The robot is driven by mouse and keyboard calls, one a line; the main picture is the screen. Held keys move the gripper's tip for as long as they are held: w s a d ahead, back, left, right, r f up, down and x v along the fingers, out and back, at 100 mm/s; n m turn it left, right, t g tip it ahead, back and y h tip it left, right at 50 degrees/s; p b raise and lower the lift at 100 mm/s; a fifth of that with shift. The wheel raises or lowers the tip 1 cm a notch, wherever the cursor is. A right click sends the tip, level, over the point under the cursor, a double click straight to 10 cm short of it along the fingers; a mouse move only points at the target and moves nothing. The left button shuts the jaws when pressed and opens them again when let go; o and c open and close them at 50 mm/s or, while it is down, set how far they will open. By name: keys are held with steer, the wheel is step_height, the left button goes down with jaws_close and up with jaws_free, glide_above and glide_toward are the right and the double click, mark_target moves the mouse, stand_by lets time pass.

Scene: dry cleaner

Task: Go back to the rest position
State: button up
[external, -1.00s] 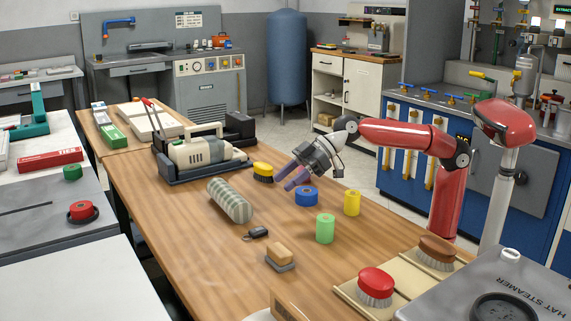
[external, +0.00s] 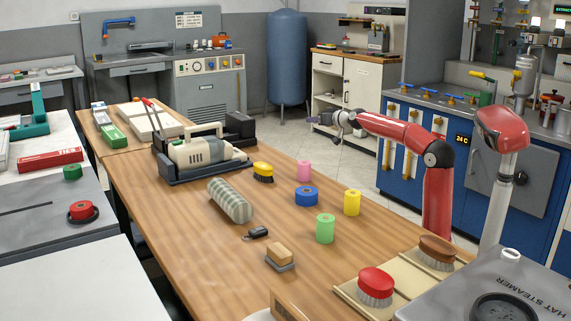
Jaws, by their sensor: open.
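My gripper (external: 314,119) is raised above and beyond the far right edge of the wooden table (external: 190,240). It points to the left and holds nothing that I can see. My red arm is folded up behind the table's right side. Below the gripper on the table stand a pink roll (external: 304,171), a blue roll (external: 306,196), a yellow roll (external: 352,202) and a green roll (external: 325,228). All are apart from the gripper.
A yellow brush (external: 263,172), a striped cushion roll (external: 230,200), a black key fob (external: 257,232) and a tan brush (external: 280,256) lie on the table. A handheld machine (external: 200,152) sits in its black tray. A red brush (external: 375,284) and a brown brush (external: 436,251) stand at front right.

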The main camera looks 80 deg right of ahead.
steer(key=s+d+f+m+g+h, duration=0.1)
steer(key=s+d+m+g+h, duration=0.1)
steer(key=s+d, duration=0.35)
steer(key=s+a+f+n+y+p, duration=0.1)
steer(key=a+f+n+y+p, duration=0.25)
steer(key=a, duration=1.05)
steer(key=s+a+f+n+y, duration=0.1)
steer(key=a+f+n+y, duration=0.35)
steer(key=a, duration=1.05)
steer(key=s+a+f+n+g+y+p, duration=0.2)
steer(key=s+a+f+n+g+y, duration=0.1)
steer(key=s+a+f, duration=0.9)
steer(key=s+a+g, duration=0.1)
steer(key=s+a, duration=0.1)
steer(key=s, duration=0.1)
steer(key=shift+a+f+g, duration=0.2)
steer(key=shift+a+g, duration=0.1)
steer(key=shift+a, duration=0.1)
steer(key=shift+w, duration=0.1)
stand_by(2.6)
